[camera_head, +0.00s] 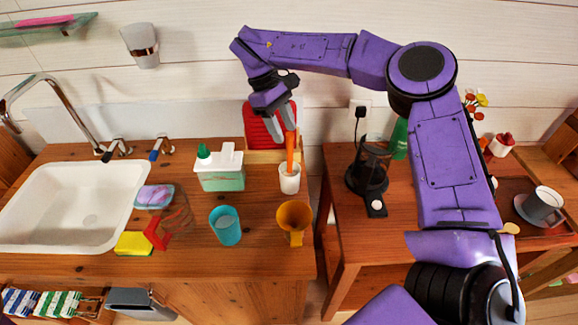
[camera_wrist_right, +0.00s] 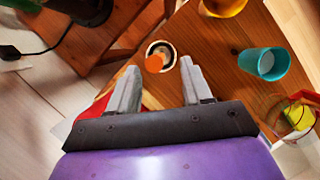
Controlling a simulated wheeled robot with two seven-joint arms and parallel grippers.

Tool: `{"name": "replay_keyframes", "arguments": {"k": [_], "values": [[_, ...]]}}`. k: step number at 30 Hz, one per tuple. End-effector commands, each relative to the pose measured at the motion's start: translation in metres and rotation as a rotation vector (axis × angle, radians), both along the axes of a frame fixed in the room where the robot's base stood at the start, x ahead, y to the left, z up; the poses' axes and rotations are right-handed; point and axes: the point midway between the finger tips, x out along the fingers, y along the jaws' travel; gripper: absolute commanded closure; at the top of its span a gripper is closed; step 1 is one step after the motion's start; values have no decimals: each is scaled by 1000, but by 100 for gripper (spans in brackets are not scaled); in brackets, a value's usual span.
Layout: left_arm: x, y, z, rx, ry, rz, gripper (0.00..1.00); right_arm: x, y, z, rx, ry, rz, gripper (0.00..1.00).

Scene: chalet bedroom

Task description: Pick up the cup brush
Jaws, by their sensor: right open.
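An orange handle (camera_head: 291,152), which I take for the cup brush, stands upright in a white cup (camera_head: 289,181) on the wooden counter. Its lower end is hidden inside the cup. My right gripper (camera_head: 283,131) is open and points down at the top of the handle. In the right wrist view, the handle's rounded orange end (camera_wrist_right: 154,62) shows between the two fingertips (camera_wrist_right: 160,68), with the white cup around it. I cannot tell whether a finger touches it. My left gripper is not in view.
A soap dispenser (camera_head: 221,172), a teal cup (camera_head: 225,226) and an orange-yellow mug (camera_head: 294,222) stand near the white cup. A red ribbed object (camera_head: 262,125) stands behind. A sink (camera_head: 70,205) is at left. A black coffee-maker-like device (camera_head: 367,170) stands on the table at right.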

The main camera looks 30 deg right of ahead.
Motion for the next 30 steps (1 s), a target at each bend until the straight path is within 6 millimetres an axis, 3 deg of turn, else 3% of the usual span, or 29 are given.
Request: {"name": "replay_keyframes", "arguments": {"k": [6, 11, 17, 18, 22, 30], "values": [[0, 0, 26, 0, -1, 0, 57, -12, -10, -26, 2, 5, 2, 51], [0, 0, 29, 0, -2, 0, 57, -18, -12, -49, 0, 0, 2, 51], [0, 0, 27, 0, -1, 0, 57, -18, -13, -52, -1, -2, 2, 51], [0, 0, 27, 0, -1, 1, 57, -18, -13, -52, -2, -2, 2, 57], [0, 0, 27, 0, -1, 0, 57, -18, -12, -52, -2, -2, 2, 100], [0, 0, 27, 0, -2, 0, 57, -18, -12, -52, -2, -2, 2, 100]]}}
